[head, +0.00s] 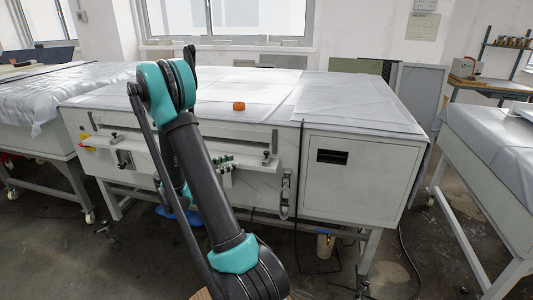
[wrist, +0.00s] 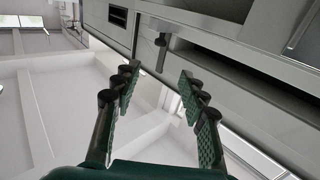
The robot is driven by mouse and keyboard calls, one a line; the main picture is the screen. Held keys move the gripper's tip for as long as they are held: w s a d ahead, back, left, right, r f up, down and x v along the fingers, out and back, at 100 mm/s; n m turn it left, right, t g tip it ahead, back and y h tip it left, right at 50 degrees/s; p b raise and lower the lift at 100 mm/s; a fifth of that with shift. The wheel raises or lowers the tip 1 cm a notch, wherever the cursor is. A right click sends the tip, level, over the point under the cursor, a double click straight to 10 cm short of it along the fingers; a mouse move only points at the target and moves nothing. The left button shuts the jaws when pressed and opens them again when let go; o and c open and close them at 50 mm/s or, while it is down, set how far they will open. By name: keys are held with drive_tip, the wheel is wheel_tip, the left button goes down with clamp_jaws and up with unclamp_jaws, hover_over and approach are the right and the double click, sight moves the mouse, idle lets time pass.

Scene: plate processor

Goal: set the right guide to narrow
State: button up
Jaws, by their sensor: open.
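The plate processor (head: 350,187) is a long grey-white machine with a flat top, across the middle of the head view. The right guide (head: 267,157) is a small dark-topped piece at the right end of its front ledge, left of the cabinet with the black slot. In the wrist view what looks like the same guide (wrist: 160,50) is a short dark post with a round knob, beyond my fingertips and apart from them. My gripper (wrist: 158,79) is open and empty, its green-padded fingers spread either side of the line to the post. My arm hides the gripper in the head view.
A similar left guide (head: 117,137) sits at the ledge's other end. An orange round object (head: 239,106) lies on top. Covered tables (head: 498,150) stand at both sides.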

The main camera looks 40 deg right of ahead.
sight(266, 152)
drive_tip(key=d, duration=0.5)
drive_tip(key=s+d, duration=0.1)
drive_tip(key=d, duration=1)
drive_tip(key=shift+s+d, duration=0.15)
drive_tip(key=shift+d, duration=0.15)
clamp_jaws()
